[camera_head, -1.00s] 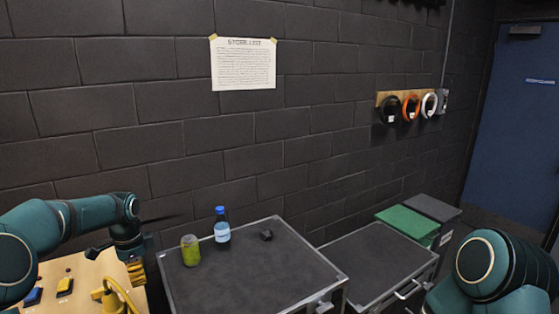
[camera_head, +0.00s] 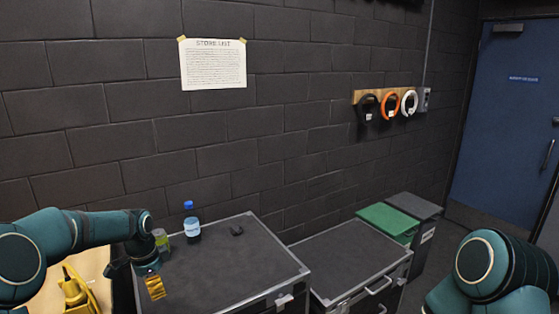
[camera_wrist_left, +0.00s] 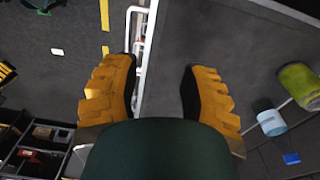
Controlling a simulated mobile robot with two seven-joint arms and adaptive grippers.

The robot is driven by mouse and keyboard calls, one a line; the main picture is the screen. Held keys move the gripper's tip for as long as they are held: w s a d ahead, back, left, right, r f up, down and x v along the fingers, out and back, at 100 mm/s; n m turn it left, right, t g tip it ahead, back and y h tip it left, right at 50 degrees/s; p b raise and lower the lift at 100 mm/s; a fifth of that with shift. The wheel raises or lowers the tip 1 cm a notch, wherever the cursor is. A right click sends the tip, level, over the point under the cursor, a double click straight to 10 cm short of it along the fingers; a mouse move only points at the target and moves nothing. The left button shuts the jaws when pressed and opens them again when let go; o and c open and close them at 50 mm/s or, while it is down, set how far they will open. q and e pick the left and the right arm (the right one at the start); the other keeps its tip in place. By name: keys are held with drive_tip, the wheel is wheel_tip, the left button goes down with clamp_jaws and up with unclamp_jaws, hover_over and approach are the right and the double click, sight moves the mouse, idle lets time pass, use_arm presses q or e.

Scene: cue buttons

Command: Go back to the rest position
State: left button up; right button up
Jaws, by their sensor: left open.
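My left gripper (camera_head: 154,288) has yellow ribbed fingers and hangs at the left, in front of the near left side of the black case. In the left wrist view its fingers (camera_wrist_left: 160,92) stand wide apart with nothing between them. The case's edge and floor lie below. My left arm comes in from the left over the light wooden table (camera_head: 97,262). My right arm shows only in part at the lower right, and its gripper is out of the picture.
The black case (camera_head: 225,265) carries a green can (camera_head: 161,240), a blue-capped bottle (camera_head: 192,225) and a small dark object (camera_head: 236,230). A yellow item (camera_head: 74,290) stands on the wooden table. A lower case (camera_head: 345,258) and green-lidded bin (camera_head: 388,220) are further right.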

use_arm(q)
drive_tip(key=s+d+f+n+h+b, duration=0.1)
drive_tip(key=s+d+f+n+b, duration=0.2)
drive_tip(key=d+f, duration=0.6)
drive_tip(key=s+d+f+n+h, duration=0.2)
drive_tip(key=s+d+f, duration=0.45)
drive_tip(key=f, duration=0.35)
drive_tip(key=s+d+f+n+b, duration=0.1)
drive_tip(key=s+d+f+n, duration=0.2)
drive_tip(key=s, duration=0.4)
drive_tip(key=s+d+f+n+t+b, duration=0.1)
drive_tip(key=s+d+f+n+b, duration=0.1)
drive_tip(key=s+f+n, duration=0.3)
drive_tip(key=s+d, duration=0.1)
drive_tip(key=s, duration=0.2)
drive_tip(key=shift+s+d+f+t, duration=0.25)
drive_tip(key=shift+t, duration=0.05)
use_arm(e)
wheel_tip(320, 180, down, 7)
drive_tip(key=a, duration=0.1)
drive_tip(key=shift+f, duration=0.15)
drive_tip(key=shift+s, duration=0.1)
